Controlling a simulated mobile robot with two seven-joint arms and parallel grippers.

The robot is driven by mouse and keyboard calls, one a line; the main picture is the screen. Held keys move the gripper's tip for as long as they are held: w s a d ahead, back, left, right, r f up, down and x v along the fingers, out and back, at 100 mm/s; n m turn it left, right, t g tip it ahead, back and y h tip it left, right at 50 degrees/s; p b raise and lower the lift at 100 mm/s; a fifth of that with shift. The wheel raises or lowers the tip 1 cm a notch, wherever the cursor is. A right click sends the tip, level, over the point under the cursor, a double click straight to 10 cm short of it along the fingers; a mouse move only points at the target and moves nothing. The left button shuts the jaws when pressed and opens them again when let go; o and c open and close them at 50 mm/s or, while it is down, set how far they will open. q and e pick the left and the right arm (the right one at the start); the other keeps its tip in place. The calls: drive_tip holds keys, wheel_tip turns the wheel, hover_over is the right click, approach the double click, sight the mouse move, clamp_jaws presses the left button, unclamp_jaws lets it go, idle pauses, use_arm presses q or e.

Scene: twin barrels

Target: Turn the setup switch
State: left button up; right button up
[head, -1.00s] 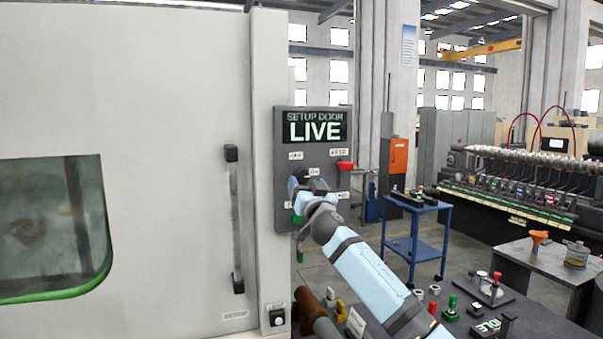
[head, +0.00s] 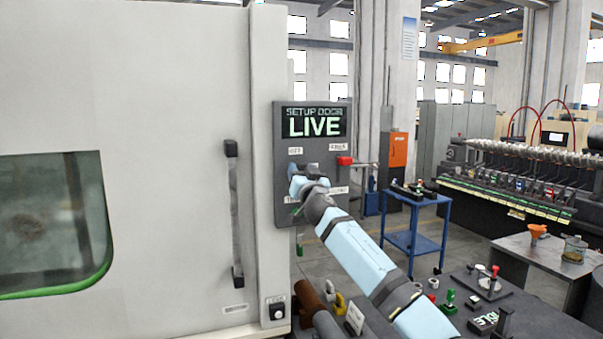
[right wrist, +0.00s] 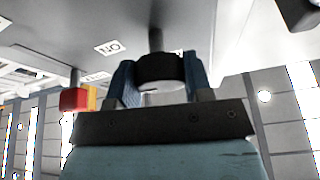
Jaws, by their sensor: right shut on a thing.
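A grey control panel (head: 275,150) beside the white machine door has a screen (head: 317,122) reading "SETUP DOOR LIVE". My right gripper (head: 297,177) is at the panel's face, below the screen, and covers part of it. In the right wrist view its two blue fingers stand on either side of a dark round knob (right wrist: 161,70) on a short shaft from the panel, and are shut on it. I take this knob for the setup switch. Its pointing direction is hidden. My left gripper is out of view.
A red-ended part (head: 345,161) sticks out of the panel right of my gripper, also close by in the right wrist view (right wrist: 76,99). A vertical door handle (head: 234,215) is on the left. A blue cart (head: 414,240) and a bench with small parts stand right.

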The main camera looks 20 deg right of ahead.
drive_tip(key=shift+n+y, duration=0.4)
drive_tip(key=shift+n, duration=0.3)
drive_tip(key=n+y+p, duration=0.2)
drive_tip(key=n, duration=0.2)
drive_tip(key=shift+r, duration=0.15)
drive_tip(key=n+g+y+p, duration=0.1)
drive_tip(key=n+y+p, duration=0.1)
drive_tip(key=n, duration=0.2)
drive_tip(key=n+y, duration=0.1)
drive_tip(key=n, duration=0.1)
drive_tip(key=shift+n+g, duration=0.3)
drive_tip(key=shift+n, duration=0.1)
drive_tip(key=n+g+y, duration=0.1)
drive_tip(key=n, duration=0.2)
drive_tip(key=shift+d, duration=0.1)
drive_tip(key=n+g, duration=0.1)
drive_tip(key=n, duration=0.3)
drive_tip(key=shift+g+y, duration=0.4)
drive_tip(key=n, duration=0.2)
drive_tip(key=shift+n+g, duration=0.6)
drive_tip(key=shift+n, duration=0.2)
drive_tip(key=shift+f, duration=0.2)
